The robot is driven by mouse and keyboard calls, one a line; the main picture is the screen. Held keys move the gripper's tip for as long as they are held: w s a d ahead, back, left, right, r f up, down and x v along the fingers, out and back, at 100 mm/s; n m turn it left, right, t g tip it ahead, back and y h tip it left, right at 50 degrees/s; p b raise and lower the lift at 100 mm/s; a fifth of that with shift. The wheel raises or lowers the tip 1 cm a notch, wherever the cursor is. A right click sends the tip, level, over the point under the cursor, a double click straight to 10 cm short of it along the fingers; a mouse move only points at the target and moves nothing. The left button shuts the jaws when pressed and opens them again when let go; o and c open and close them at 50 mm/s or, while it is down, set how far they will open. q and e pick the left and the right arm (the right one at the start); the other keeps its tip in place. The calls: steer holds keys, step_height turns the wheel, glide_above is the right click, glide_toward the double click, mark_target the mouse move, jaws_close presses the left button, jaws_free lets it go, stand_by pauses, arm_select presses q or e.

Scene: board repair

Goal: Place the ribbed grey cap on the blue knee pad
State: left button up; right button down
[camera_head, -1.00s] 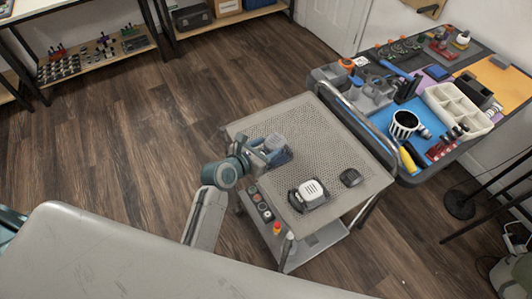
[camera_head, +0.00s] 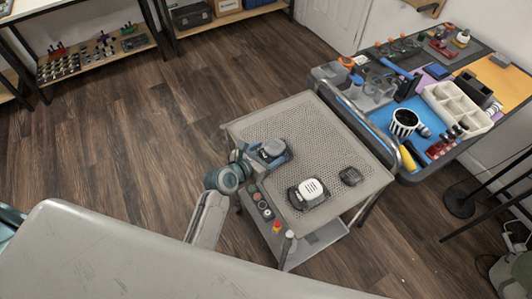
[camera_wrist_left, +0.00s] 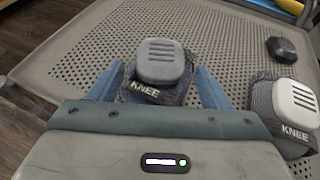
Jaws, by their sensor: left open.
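The ribbed grey cap (camera_head: 273,147) sits on top of the blue knee pad (camera_head: 284,158) near the left side of the mesh-topped cart. In the left wrist view the cap (camera_wrist_left: 161,60) shows its ribs upward and lies over the pad (camera_wrist_left: 152,96), whose "KNEE" label faces me. My left gripper (camera_head: 257,159) is open at the near-left side of the pad. In the wrist view its blue fingers (camera_wrist_left: 160,84) stand on either side of the pad, apart from the cap. The pad's far side is mostly hidden. My right gripper is out of view.
A second knee pad with a white ribbed cap (camera_head: 311,188) and a small dark ribbed piece (camera_head: 351,177) stand on the cart (camera_head: 318,130) to the right. The cart's far middle is clear. A crowded tool bench (camera_head: 377,124) stands beyond its metal rail.

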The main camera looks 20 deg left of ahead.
arm_select(q)
steer(key=shift+s+a+r, duration=0.1)
steer(key=shift+s+r, duration=0.05)
steer(key=shift+r, duration=0.05)
steer(key=v, duration=1.1)
steer(key=shift+s, duration=0.3)
steer(key=shift+a, duration=0.2)
steer(key=s+a+f+m+g+y, duration=0.1)
steer(key=s+a+f+m+g, duration=0.3)
steer(key=f, duration=0.7)
steer(key=s+a+f+m+y, duration=0.15)
steer(key=f+m, duration=0.35)
steer(key=f, duration=0.6)
steer(key=s+a+f+m+g+y, duration=0.2)
steer(key=s+f+m, duration=0.25)
steer(key=f, duration=0.65)
steer(key=s+a+f+m+g+y, duration=0.1)
steer(key=s+a+f+m+g, duration=0.1)
steer(key=s+f+m, duration=0.7)
steer(key=s+a+f+m+g+y, duration=0.1)
steer(key=s+a+f+m+g, duration=0.2)
steer(key=s+f+m, duration=0.6)
steer(key=s, duration=0.8)
steer(key=shift+s+f, duration=0.2)
steer(key=shift+f, duration=0.05)
